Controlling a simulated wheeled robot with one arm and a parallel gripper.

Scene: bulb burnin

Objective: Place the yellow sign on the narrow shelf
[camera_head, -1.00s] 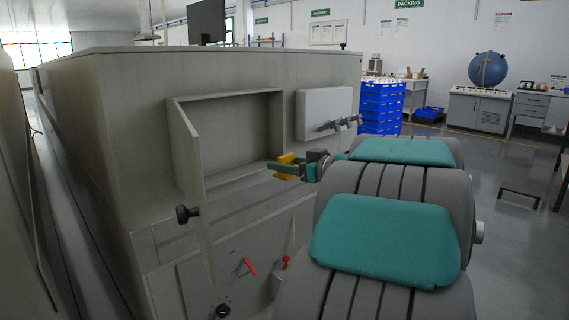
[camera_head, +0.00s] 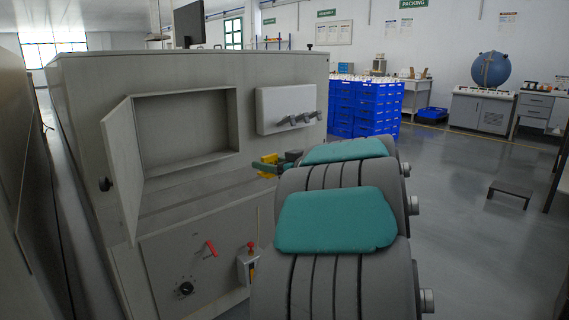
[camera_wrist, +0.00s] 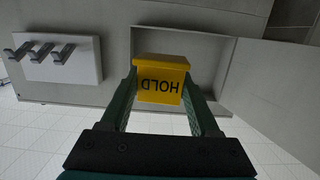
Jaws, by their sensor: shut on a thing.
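The yellow sign (camera_wrist: 160,80), lettered HOLD, is gripped between the green fingers of my gripper (camera_wrist: 160,92). The lettering is upside down in the wrist view. In the head view the sign (camera_head: 268,161) is small and partly covered by my gripper (camera_head: 270,166), held in front of the grey cabinet, right of its open recess. A narrow ledge (camera_head: 190,192) runs along the cabinet front below the recess; I cannot tell for sure that it is the narrow shelf. The sign appears clear of any surface.
An open door (camera_head: 122,165) stands out left of the recess (camera_head: 185,125). A white panel with several grey hooks (camera_head: 287,105) is right of it. A red lever (camera_head: 211,248) and black knob (camera_head: 185,288) are lower down. Blue crates (camera_head: 375,105) stand behind; open floor lies right.

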